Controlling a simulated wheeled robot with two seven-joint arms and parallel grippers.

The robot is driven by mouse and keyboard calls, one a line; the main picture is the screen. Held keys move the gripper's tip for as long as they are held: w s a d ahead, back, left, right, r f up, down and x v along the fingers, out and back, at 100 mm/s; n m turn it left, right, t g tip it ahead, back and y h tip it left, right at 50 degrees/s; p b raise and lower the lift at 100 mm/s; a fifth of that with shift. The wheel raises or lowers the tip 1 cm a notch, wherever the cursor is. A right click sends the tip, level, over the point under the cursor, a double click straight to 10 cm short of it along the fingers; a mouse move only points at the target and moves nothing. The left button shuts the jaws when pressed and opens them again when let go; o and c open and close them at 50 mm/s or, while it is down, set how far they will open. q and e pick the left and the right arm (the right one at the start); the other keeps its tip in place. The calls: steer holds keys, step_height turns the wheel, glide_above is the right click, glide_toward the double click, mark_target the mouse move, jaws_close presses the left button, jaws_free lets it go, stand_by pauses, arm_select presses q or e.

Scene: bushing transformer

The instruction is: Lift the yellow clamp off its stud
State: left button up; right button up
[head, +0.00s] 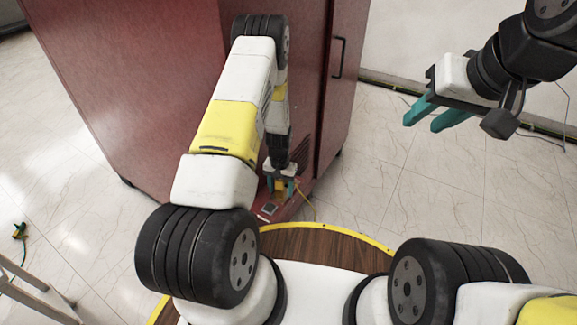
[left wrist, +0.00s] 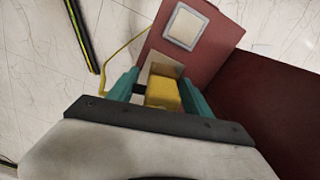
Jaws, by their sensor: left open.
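The yellow clamp (left wrist: 163,92) is a small block near the end of the red cabinet's low ledge; a yellow cable runs off near it. In the left wrist view it sits between the teal fingers of my left gripper (left wrist: 160,88), which is open around it. I cannot tell whether the fingers touch it. In the head view the clamp (head: 280,188) shows small between the fingers of my left gripper (head: 281,186). The stud is hidden. My right gripper (head: 422,125) is in the air at the upper right, its teal fingers apart and empty.
The red cabinet (head: 130,80) stands behind and beside the clamp. Its ledge (left wrist: 215,30) carries a pale square plate (left wrist: 185,26). A yellow-edged round wooden platform (head: 320,245) lies in front. Pale tiled floor (head: 400,200) is clear to the right.

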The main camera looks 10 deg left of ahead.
arm_select(q)
jaws_close()
steer(key=shift+r, duration=0.1)
step_height(320, 180, up, 17)
steer(key=shift+f, duration=0.1)
stand_by(1.0)
